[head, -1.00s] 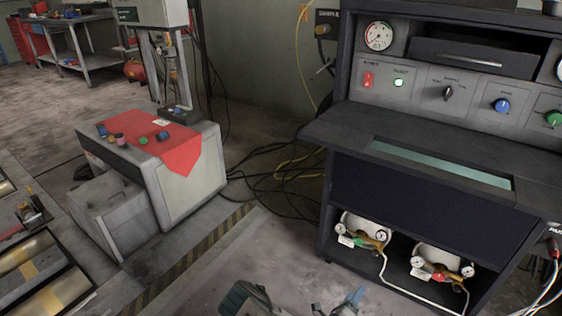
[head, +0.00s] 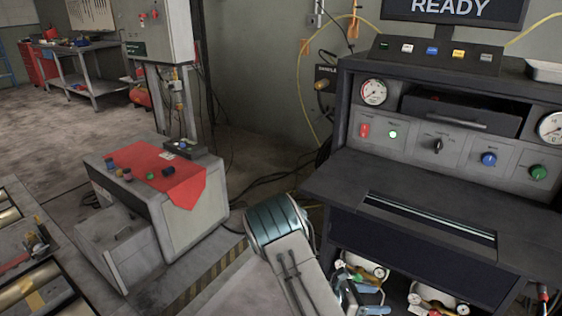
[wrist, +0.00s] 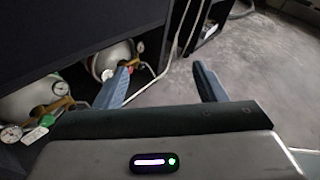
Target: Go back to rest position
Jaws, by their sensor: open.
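My gripper (wrist: 162,85) shows in the wrist view with its two blue fingers spread apart and nothing between them. It is beside the lower shelf of the dark console (head: 430,200), over the grey floor. In the head view my arm rises at the bottom centre, in front of the console's left side. My gripper is only partly seen there, low by the gas cylinders, and its fingertips are hard to make out.
Gas cylinders with gauges (head: 362,268) stand on the console's lower shelf. A grey cabinet (head: 195,215) with a red cloth (head: 160,172) and small knobs is at left. Rollers (head: 38,292) lie at lower left. Cables run behind. Floor between cabinet and console is partly clear.

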